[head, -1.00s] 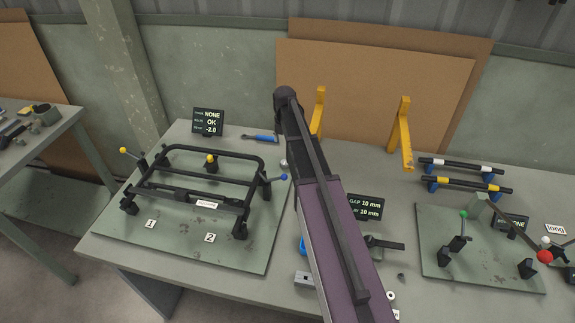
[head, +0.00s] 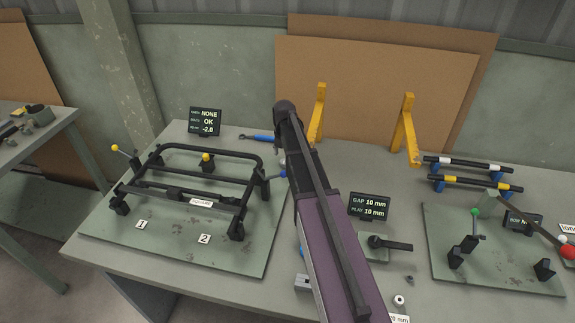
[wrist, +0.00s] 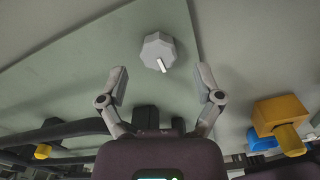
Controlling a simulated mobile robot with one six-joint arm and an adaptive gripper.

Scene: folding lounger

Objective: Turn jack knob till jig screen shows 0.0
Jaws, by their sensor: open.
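The jig screen (head: 206,122) at the back left reads NONE, OK and -2.0. The jig holds a black tube frame (head: 222,154) on a green plate (head: 185,246). In the wrist view a grey, many-sided knob (wrist: 158,50) with a white pointer mark stands on a green surface; I take it for the jack knob. My gripper (wrist: 162,84) is open and empty, its two fingers apart just below the knob in that picture, not closed around it. In the head view my arm hides the knob and the gripper.
A blue-handled wrench (head: 258,138) lies behind the jig. A second screen (head: 369,206) reads gap 10 mm, play 10 mm. Yellow brackets (head: 405,135), striped bars (head: 470,164) and another fixture plate (head: 490,270) are on the right. In the wrist view a yellow block (wrist: 280,116) is at lower right.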

